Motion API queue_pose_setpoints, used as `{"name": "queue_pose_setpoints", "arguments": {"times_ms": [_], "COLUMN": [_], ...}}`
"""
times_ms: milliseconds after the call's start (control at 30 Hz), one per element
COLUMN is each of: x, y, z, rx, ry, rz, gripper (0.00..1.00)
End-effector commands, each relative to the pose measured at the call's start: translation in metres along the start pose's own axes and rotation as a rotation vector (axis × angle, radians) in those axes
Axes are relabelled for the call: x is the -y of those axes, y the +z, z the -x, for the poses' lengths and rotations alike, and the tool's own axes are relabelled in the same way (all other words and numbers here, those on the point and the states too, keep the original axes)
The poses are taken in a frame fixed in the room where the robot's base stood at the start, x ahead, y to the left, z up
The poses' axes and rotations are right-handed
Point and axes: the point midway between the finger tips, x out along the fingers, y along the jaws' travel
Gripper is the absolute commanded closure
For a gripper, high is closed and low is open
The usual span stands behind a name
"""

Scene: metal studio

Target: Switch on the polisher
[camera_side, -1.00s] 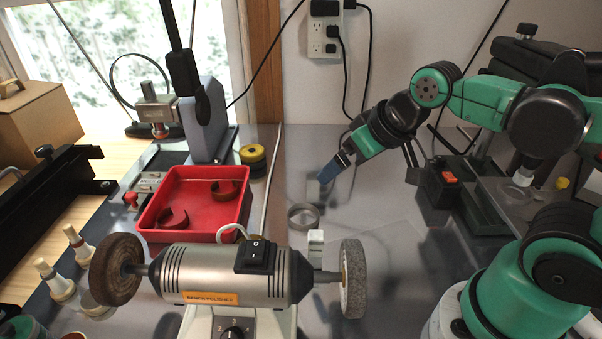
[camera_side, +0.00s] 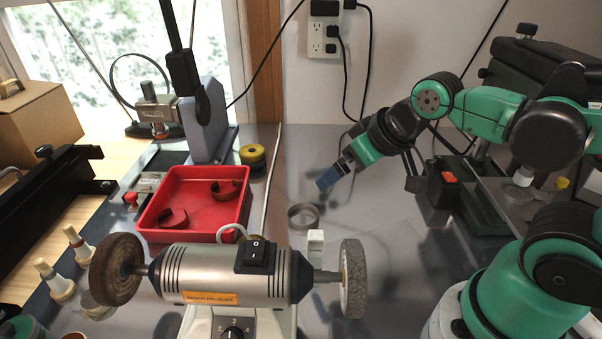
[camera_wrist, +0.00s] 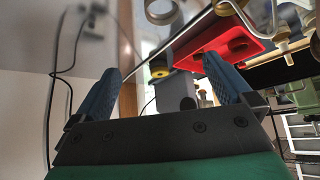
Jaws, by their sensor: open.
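The bench polisher (camera_side: 222,275) stands at the front centre in the side view, a silver motor body with a wheel on each end. A black rocker switch (camera_side: 257,255) marked O and I sits on top of its body. A dial (camera_side: 235,334) shows on its base at the lower edge. My gripper (camera_side: 327,181) has blue fingers and is above the bench, behind and to the right of the polisher, apart from it. In the wrist view my gripper (camera_wrist: 165,88) is open with nothing between the fingers.
A red tray (camera_side: 196,233) with curved brown pieces lies behind the polisher. A metal ring (camera_side: 303,216) and a small pale block (camera_side: 316,241) lie between my gripper and the polisher. Yellow and black rolls (camera_side: 252,155) sit behind the tray.

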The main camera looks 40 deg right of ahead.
Motion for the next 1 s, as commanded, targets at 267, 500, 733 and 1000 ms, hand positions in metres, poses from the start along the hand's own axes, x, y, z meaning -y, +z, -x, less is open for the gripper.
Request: {"name": "queue_pose_setpoints", "arguments": {"times_ms": [267, 500, 733, 1000], "x": [0.024, 0.095, 0.152, 0.175], "y": [-0.024, -0.069, -0.082, -0.081], "z": [0.015, 0.065, 0.112, 0.134], "rx": [0.087, 0.335, 0.540, 0.634], "ry": [-0.060, -0.208, -0.314, -0.357], "rz": [0.089, 0.361, 0.608, 0.725], "gripper": [0.80, 1.00, 1.00, 1.00]}}
